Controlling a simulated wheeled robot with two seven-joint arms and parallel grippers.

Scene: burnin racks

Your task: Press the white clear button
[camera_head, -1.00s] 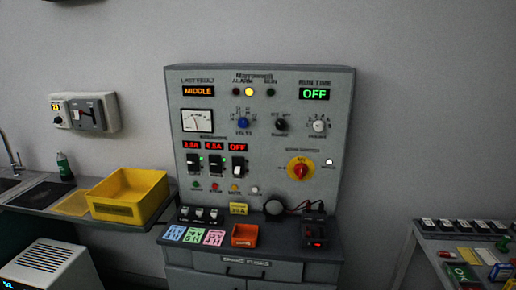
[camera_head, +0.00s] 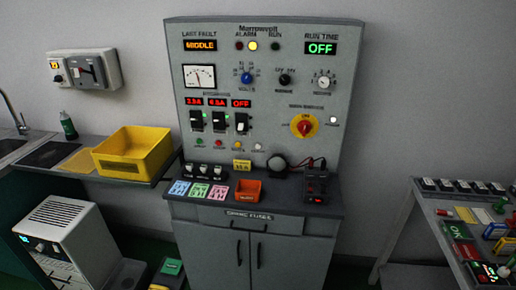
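The grey control panel (camera_head: 262,100) stands upright against the wall in the middle of the view. A small white button (camera_head: 258,147) sits at the right end of a row with a green button (camera_head: 200,142), a red button (camera_head: 218,143) and a yellow button (camera_head: 237,145). Another small white round button or lamp (camera_head: 333,121) is to the right of the red-and-yellow rotary switch (camera_head: 303,125). The labels are too small to tell which one reads clear. Neither of my grippers is in view.
A shelf below the panel holds an orange bin (camera_head: 248,190), coloured cards (camera_head: 199,190) and a black device (camera_head: 316,187). A yellow bin (camera_head: 133,153) stands on the left counter. A cluttered bench (camera_head: 440,212) is at right. Grey cabinet doors (camera_head: 252,250) are below.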

